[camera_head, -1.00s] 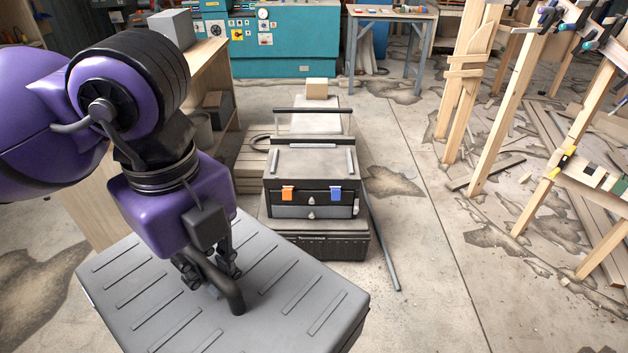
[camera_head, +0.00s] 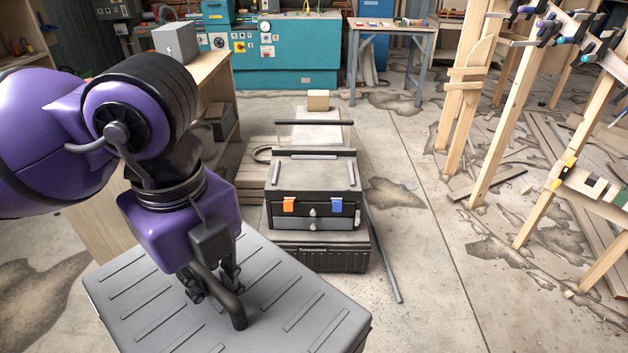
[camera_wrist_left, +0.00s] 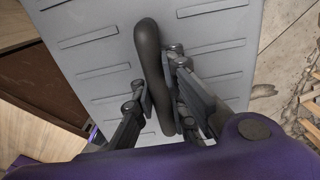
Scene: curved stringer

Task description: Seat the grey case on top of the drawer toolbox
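The grey case (camera_head: 275,305), a wide box with ribs on its lid, fills the lower left of the head view. Its dark curved handle (camera_head: 236,312) stands on the lid; it also shows in the left wrist view (camera_wrist_left: 148,45). My left gripper (camera_head: 215,285) has its fingers on both sides of this handle, close against it. The drawer toolbox (camera_head: 314,222) stands ahead, beyond the case, with a grey top, drawers, and orange and blue latches. Its top is bare in the middle. Whether the case touches the floor is hidden. My right gripper is out of view.
The toolbox stands on a black ribbed base box (camera_head: 340,260). A grey rod (camera_head: 385,255) leans or lies at its right. A wooden bench (camera_head: 205,85) is at left, timber frames (camera_head: 490,130) at right. Open concrete floor lies right of the toolbox.

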